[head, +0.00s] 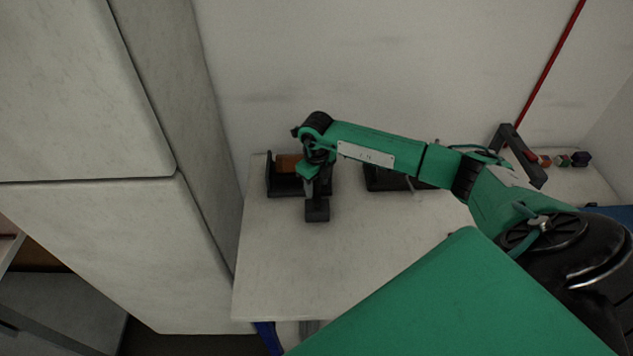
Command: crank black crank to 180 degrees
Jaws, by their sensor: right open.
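My right arm reaches in from the right, and its dark right gripper (317,208) points down over the left part of the table. It is open. Right beside it, partly behind it, stands a black fixture (270,178) with a brown-orange block (287,163). A second low black fixture (380,180) with a thin grey rod lies to the right, partly covered by my forearm. I cannot tell for sure which is the black crank, nor its angle. Whether the gripper touches the left fixture is unclear. My left gripper is out of view.
The pale table (300,275) is bare in front of the fixtures. A tall white cabinet (90,240) stands close on the left, and a wall is behind. A black angled frame (530,168) and several small blocks (562,160) are at the back right, near a red pole (550,65).

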